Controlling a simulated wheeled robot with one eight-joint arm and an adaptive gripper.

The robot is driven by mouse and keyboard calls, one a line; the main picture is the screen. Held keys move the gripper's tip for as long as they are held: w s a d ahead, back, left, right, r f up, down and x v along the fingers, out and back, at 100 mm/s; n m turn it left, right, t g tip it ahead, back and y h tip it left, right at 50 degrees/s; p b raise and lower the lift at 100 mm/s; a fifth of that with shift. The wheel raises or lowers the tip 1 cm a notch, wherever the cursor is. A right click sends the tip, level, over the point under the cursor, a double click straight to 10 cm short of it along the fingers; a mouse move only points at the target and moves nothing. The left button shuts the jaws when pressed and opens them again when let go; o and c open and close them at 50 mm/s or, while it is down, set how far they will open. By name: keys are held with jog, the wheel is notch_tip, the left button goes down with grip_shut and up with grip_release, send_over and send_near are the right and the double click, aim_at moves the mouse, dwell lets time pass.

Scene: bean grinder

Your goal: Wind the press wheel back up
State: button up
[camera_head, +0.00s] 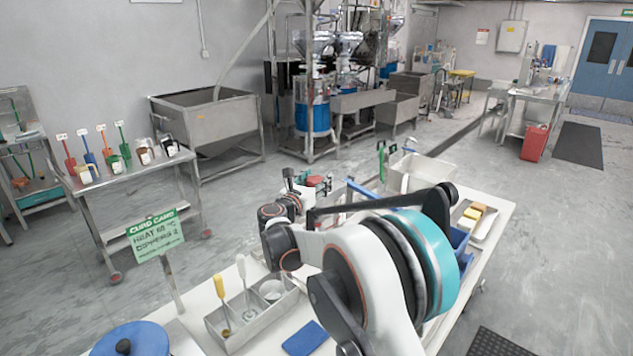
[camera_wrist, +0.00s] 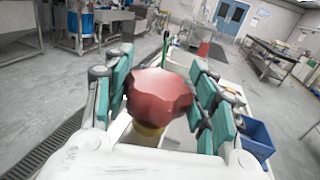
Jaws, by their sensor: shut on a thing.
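The press wheel is a red, lobed knob (camera_wrist: 160,95) in the middle of the wrist view, above a yellowish collar (camera_wrist: 150,131). My gripper (camera_wrist: 162,84) has its teal-padded fingers on both sides of the wheel and is shut on it. In the head view a small red part (camera_head: 314,181) shows on the bench behind my arm; it looks like the same wheel. My arm hides much of the press there, and I cannot make out the fingers clearly. How high the wheel stands on its screw cannot be seen.
The white bench (camera_head: 490,215) carries a grey tray (camera_head: 225,325) with brushes at front left, a pale basin (camera_head: 422,168) at the back and a blue bin (camera_wrist: 257,138) to the right. A green sign (camera_head: 156,236) stands at left.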

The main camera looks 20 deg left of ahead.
jog(key=shift+n+y, duration=0.3)
jog(key=shift+y, duration=0.1)
jog(key=n+y, duration=0.2)
jog(key=y, duration=0.1)
jog(key=n+g+y, duration=0.1)
jog(key=y, duration=0.1)
jog(key=n+y+b, duration=0.1)
jog(key=n+y, duration=0.1)
jog(key=y, duration=0.1)
jog(key=shift+d+n+g+y, duration=0.15)
jog(key=shift+n+g+y, duration=0.15)
jog(key=n+g+y, duration=0.4)
jog(key=y, duration=0.1)
jog(key=shift+w+n+y, duration=0.1)
jog(key=shift+n+y, duration=0.2)
jog(key=shift+y, duration=0.1)
jog(key=n+g+y, duration=0.1)
jog(key=n+g, duration=0.1)
jog(key=g, duration=0.1)
jog(key=n+g+y, duration=0.2)
jog(key=g, duration=0.1)
jog(key=shift+y, duration=0.3)
jog(key=n+g, duration=0.2)
jog(key=g, duration=0.1)
jog(key=n+g+y, duration=0.1)
jog(key=n+g, duration=0.2)
jog(key=g, duration=0.1)
jog(key=shift+g, duration=0.3)
jog(key=shift+n+g, duration=0.3)
